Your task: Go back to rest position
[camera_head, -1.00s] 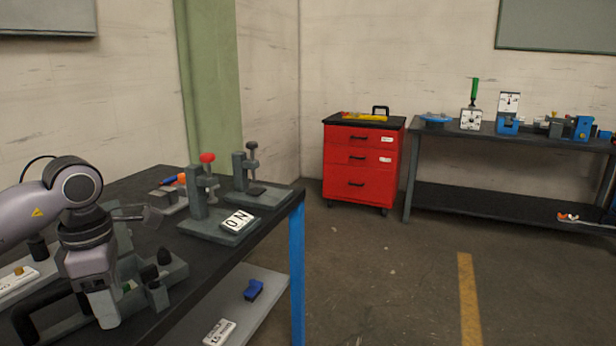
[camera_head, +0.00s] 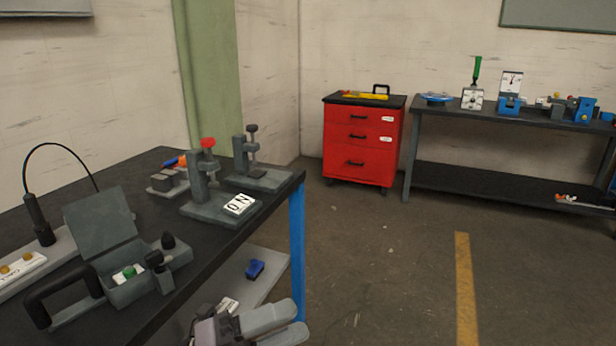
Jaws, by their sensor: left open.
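My left gripper (camera_head: 290,322) is at the bottom middle of the head view, partly cut off by the lower edge. It points to the right, and its two pale fingers are apart with nothing seen between them. It is in front of the near table's right edge, apart from the things on the table top. My right gripper is not in view.
The near black table (camera_head: 95,178) bears an open grey box (camera_head: 122,290) with a green button, two clamp stands and an "ON" sign (camera_head: 240,204). A red drawer cabinet (camera_head: 360,172) and a second workbench (camera_head: 440,181) stand behind. The floor between is clear.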

